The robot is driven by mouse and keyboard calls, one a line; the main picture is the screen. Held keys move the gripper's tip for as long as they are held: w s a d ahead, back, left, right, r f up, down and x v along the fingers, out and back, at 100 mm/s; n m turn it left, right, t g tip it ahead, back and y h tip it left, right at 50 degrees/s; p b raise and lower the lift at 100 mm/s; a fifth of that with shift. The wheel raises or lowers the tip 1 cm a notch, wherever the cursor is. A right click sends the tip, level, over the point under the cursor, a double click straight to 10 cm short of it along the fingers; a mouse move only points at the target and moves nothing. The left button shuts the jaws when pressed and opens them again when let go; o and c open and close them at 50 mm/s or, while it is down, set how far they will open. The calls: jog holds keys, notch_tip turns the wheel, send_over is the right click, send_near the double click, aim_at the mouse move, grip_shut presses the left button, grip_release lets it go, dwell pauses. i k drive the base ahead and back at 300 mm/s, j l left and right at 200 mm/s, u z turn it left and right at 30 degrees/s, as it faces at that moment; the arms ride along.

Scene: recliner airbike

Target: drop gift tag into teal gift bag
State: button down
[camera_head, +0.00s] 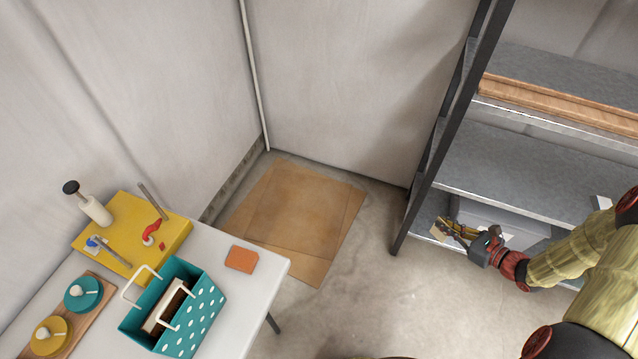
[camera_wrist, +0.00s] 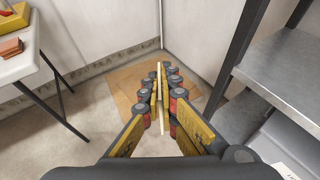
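The teal gift bag (camera_head: 207,311) with white dots and pale handles stands on the white table at the lower left of the head view. Its top is open, and something brown and cream shows inside. My gripper (camera_head: 452,231) is at the right in the head view, in front of the metal shelf and far from the bag. It is shut on a small tan card, seemingly the gift tag (camera_head: 438,232). In the wrist view the fingers (camera_wrist: 160,98) close on its thin pale edge (camera_wrist: 159,75). The bag is out of the wrist view.
The metal shelf (camera_head: 420,190) stands close by my gripper. Flat cardboard (camera_head: 300,215) lies on the floor between.

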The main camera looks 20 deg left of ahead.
aim_at(202, 329)
jog(key=i+u, duration=0.15)
jog(key=u, duration=0.25)
jog(key=i+u, duration=0.2)
jog(key=u, duration=0.25)
jog(key=i+l+u, duration=0.1)
jog(key=u, duration=0.3)
jog(key=i+l+u, duration=0.15)
jog(key=u, duration=0.3)
jog(key=l, duration=0.1)
